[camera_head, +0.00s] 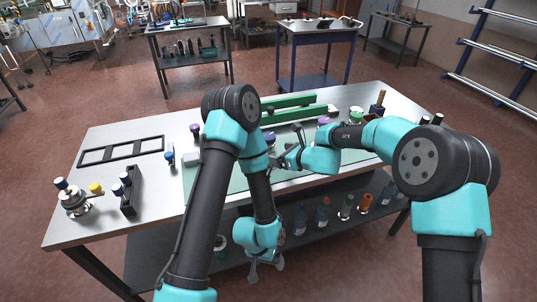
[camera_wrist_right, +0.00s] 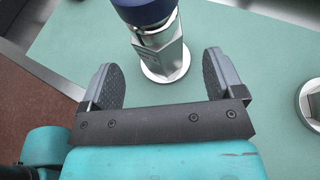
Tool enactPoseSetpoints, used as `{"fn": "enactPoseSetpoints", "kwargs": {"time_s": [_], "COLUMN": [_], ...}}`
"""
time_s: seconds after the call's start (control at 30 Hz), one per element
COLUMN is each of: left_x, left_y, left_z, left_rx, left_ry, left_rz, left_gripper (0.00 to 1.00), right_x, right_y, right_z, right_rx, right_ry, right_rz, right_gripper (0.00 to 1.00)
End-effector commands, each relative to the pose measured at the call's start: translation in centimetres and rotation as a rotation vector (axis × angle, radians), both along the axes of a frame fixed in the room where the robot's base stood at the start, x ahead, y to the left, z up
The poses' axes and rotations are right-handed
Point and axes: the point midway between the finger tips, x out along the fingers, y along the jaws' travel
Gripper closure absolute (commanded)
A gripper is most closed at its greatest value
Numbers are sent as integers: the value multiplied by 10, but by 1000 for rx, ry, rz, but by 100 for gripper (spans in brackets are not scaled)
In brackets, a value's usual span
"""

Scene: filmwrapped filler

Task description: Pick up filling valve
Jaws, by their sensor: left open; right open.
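A metal valve with a dark blue cap (camera_wrist_right: 160,50) stands upright on the green mat (camera_wrist_right: 75,40) in the right wrist view. Its hexagonal body and round base flange show. In the head view its blue cap (camera_head: 270,137) is partly hidden behind my arms. My right gripper (camera_wrist_right: 164,80) is open, its fingers on either side of the valve's near side, not closed on it. In the head view the right gripper (camera_head: 284,157) is low over the mat. My left gripper (camera_head: 267,268) is open and empty, hanging below the table's front edge.
Another metal part (camera_wrist_right: 310,100) stands at the right edge of the wrist view. On the table are green rails (camera_head: 300,107), a purple-capped piece (camera_head: 195,129), a black rack (camera_head: 131,190), a metal assembly (camera_head: 73,198) and a black frame (camera_head: 122,151). Several bottles (camera_head: 323,215) stand on the lower shelf.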

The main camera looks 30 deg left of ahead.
Motion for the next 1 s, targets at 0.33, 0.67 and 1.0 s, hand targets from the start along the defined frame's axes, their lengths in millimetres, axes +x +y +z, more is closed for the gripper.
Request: {"fn": "enactPoseSetpoints", "kwargs": {"time_s": [0.33, 0.67, 1.0], "left_x": [0, 0, 0], "left_y": [0, 0, 0], "left_z": [0, 0, 0], "left_rx": [0, 0, 0], "left_ry": [0, 0, 0], "left_rz": [0, 0, 0], "left_gripper": [13, 13, 13], "right_x": [1, 4, 9], "right_y": [3, 31, 50], "right_z": [-1, -13, -21], "right_rx": [0, 0, -1], "right_ry": [0, 0, 1], "right_rz": [0, 2, 0], "right_gripper": [13, 13, 13]}}
